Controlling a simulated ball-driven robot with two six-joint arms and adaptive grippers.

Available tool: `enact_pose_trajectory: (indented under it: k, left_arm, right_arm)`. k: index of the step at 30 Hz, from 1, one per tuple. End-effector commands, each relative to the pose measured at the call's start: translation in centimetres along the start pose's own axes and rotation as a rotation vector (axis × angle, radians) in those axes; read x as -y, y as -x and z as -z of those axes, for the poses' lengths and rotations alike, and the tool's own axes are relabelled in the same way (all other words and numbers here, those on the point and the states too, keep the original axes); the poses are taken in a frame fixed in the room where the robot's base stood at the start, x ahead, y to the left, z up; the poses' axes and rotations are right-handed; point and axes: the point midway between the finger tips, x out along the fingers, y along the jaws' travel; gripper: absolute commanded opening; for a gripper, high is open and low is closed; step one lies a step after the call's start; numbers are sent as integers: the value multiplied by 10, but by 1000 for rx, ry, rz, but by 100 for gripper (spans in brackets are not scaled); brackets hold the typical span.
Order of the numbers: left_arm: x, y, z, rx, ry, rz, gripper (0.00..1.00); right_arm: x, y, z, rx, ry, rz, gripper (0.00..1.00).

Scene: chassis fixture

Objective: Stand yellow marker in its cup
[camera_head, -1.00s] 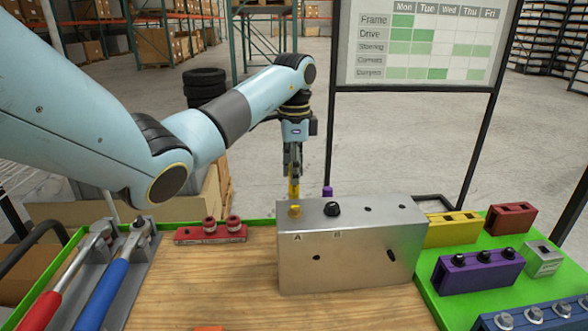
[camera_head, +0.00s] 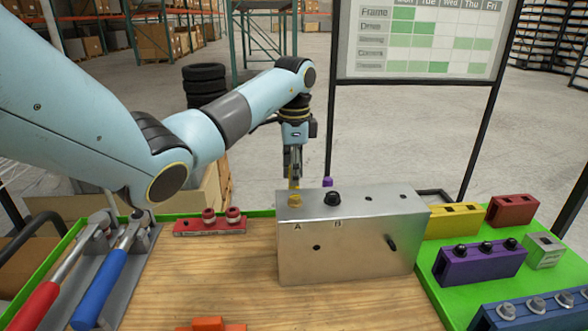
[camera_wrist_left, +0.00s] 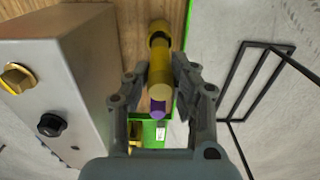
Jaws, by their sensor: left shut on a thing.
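The yellow marker (camera_wrist_left: 160,72) is held between the fingers of my left gripper (camera_wrist_left: 150,83). In the head view the left gripper (camera_head: 292,168) is behind the metal block, with a little of the marker (camera_head: 293,184) showing below its fingers. At the marker's far end a yellow piece with a dark ring (camera_wrist_left: 158,29) shows in the wrist view. It may be the yellow cup's mouth; I cannot tell whether the marker is inside. The block hides the marker's lower end in the head view. My right gripper is out of view.
The metal block (camera_head: 350,250) carries a yellow knob (camera_head: 295,201) and a black knob (camera_head: 333,198). A purple piece (camera_head: 328,182) shows behind it. A red fixture (camera_head: 210,224) lies left. Yellow (camera_head: 455,221) and purple (camera_head: 480,264) blocks stand right. The wooden tabletop in front is mostly clear.

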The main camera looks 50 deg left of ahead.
Motion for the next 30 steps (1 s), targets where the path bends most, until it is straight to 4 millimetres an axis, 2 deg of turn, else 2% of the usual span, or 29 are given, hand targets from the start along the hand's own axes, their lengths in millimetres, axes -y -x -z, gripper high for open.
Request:
enact_pose_trajectory:
  k: [15, 25, 26, 30]
  left_arm:
    - [-1, -30, 0, 0, 0, -1, 0]
    - [0, -33, 0, 0, 0, 0, 0]
    - [0, -33, 0, 0, 0, 0, 27]
    - [0, -33, 0, 0, 0, 0, 45]
  right_arm:
    - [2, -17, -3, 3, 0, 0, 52]
    - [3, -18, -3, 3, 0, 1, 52]
    - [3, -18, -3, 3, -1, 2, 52]
    - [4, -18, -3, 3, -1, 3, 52]
